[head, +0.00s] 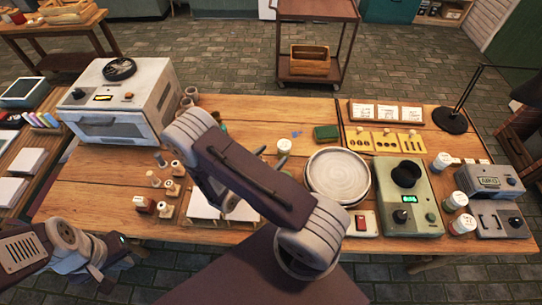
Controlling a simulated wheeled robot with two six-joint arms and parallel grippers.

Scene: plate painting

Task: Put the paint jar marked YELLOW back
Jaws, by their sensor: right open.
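My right arm crosses the middle of the table. My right gripper (222,197) is open, low over white sheets and largely hidden by the arm. My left gripper (112,263) is at the lower left, off the table's front edge, its jaws unclear.
A white oven-like box (122,103) stands at the back left. Small stamps (166,209) stand left of the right arm. A green machine (411,203) and a grey box (492,187) fill the right side. A thin lamp stand (450,120) is at the back right.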

